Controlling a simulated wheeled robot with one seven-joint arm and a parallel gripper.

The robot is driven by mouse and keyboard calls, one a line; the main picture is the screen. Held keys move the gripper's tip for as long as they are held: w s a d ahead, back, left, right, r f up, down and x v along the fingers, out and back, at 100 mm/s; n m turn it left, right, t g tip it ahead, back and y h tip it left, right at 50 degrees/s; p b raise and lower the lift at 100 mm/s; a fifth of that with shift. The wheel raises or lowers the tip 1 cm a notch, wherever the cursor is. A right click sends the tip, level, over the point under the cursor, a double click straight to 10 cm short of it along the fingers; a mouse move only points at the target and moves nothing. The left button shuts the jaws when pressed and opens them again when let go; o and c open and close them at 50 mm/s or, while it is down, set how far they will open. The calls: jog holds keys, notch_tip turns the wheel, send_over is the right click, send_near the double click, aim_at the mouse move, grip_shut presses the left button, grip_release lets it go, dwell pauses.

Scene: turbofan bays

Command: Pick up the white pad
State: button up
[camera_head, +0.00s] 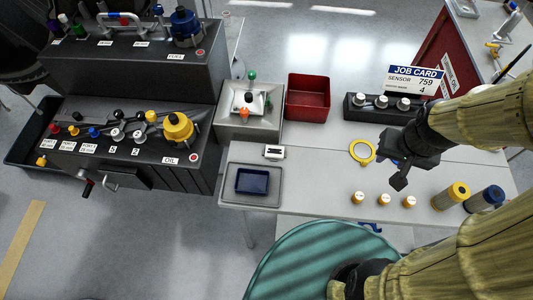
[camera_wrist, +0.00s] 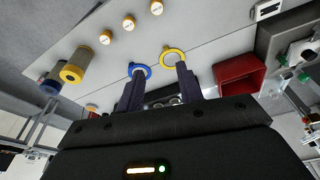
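A small white pad-like piece with a dark mark on top (camera_head: 274,152) lies on the grey table left of centre in the head view. It also shows at the top right edge of the wrist view (camera_wrist: 268,10). I cannot tell for sure that it is the white pad. My gripper (camera_head: 391,162) is over the right half of the table, well to the right of this piece. In the wrist view my gripper (camera_wrist: 158,76) has its two fingers apart with nothing held between them. A yellow ring (camera_wrist: 173,57) and a blue ring (camera_wrist: 140,71) appear near the fingertips.
A navy tray (camera_head: 252,181) sits in front of the white piece, and a red bin (camera_head: 308,97) stands behind it. Several small orange-and-white pots (camera_head: 384,199) and two cylinders (camera_head: 451,196) stand along the front right. A black rack (camera_head: 383,107) and job card (camera_head: 415,80) are behind.

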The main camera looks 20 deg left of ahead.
jog(key=shift+o, duration=0.2)
jog(key=o, duration=0.6)
jog(key=shift+f, duration=0.3)
jog(key=w+a+f+m+g+y+b, duration=0.2)
jog(key=w+a+f+m+y+b, duration=0.1)
jog(key=f+m+y, duration=0.1)
jog(key=w+a+f+m+g+y+b, duration=0.2)
jog(key=w+a+f+m+y, duration=0.1)
jog(key=f+m, duration=0.3)
jog(key=w+a+f+m+g+y+b, duration=0.2)
jog(key=w+a+f+m+y+b, duration=0.1)
jog(key=w+f+m+y, duration=0.1)
jog(key=shift+a+f+m+y+b, duration=0.15)
jog(key=shift+f+m+y, duration=0.2)
jog(key=shift+f, duration=0.35)
jog(key=shift+a+f+m+y+b, duration=0.15)
jog(key=shift+f+y, duration=0.3)
jog(key=shift+f, duration=0.2)
jog(key=shift+w+r, duration=0.1)
jog(key=shift+a+r+y, duration=0.1)
jog(key=shift+y, duration=0.2)
jog(key=shift+a, duration=0.15)
